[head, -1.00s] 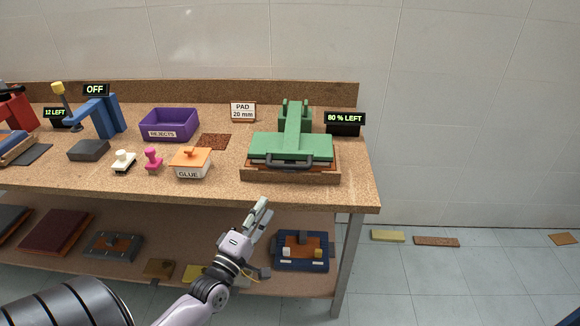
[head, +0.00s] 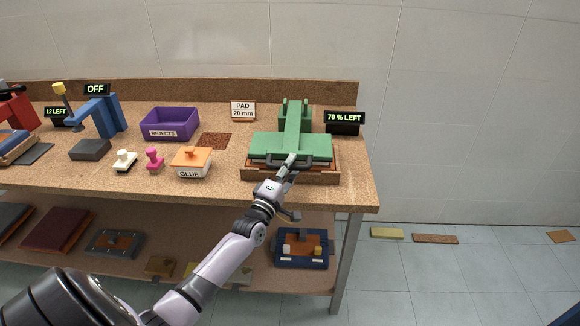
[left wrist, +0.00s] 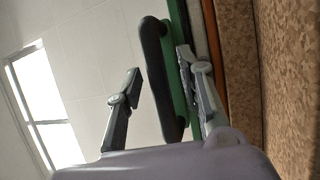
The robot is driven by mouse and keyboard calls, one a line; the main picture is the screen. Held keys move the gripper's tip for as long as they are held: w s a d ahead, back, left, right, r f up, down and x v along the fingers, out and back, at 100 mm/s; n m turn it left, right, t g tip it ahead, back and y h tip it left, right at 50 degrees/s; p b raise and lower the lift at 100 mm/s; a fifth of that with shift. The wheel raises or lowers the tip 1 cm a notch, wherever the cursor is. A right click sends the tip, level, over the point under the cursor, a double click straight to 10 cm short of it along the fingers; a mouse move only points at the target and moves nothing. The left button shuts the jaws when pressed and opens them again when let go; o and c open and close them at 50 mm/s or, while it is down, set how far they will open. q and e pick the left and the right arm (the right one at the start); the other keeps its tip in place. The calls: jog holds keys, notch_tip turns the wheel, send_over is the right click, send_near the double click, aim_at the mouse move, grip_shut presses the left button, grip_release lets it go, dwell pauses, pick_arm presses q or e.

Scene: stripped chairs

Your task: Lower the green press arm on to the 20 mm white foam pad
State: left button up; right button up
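The green press arm (head: 292,143) is a wide plate with a hinge block behind, over a wooden tray base (head: 320,177) at the bench's right. A dark handle (head: 273,161) runs along its front edge. The handle also shows in the left wrist view (left wrist: 158,85). My left gripper (head: 289,164) is at the handle, fingers apart on either side of it, not closed. A pale strip (left wrist: 197,28) shows beside the green plate in the left wrist view. I cannot tell whether it is the foam pad. My right gripper is not in view.
A "PAD 20 mm" sign (head: 243,110) and a "70 % LEFT" display (head: 345,118) stand behind. An orange-lidded glue box (head: 190,160), pink stamp (head: 154,158) and purple rejects bin (head: 170,123) stand to the left. A lower shelf holds several items.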

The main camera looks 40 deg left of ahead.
pick_arm(q)
jog(key=shift+c, duration=0.5)
grip_shut()
dwell(0.5)
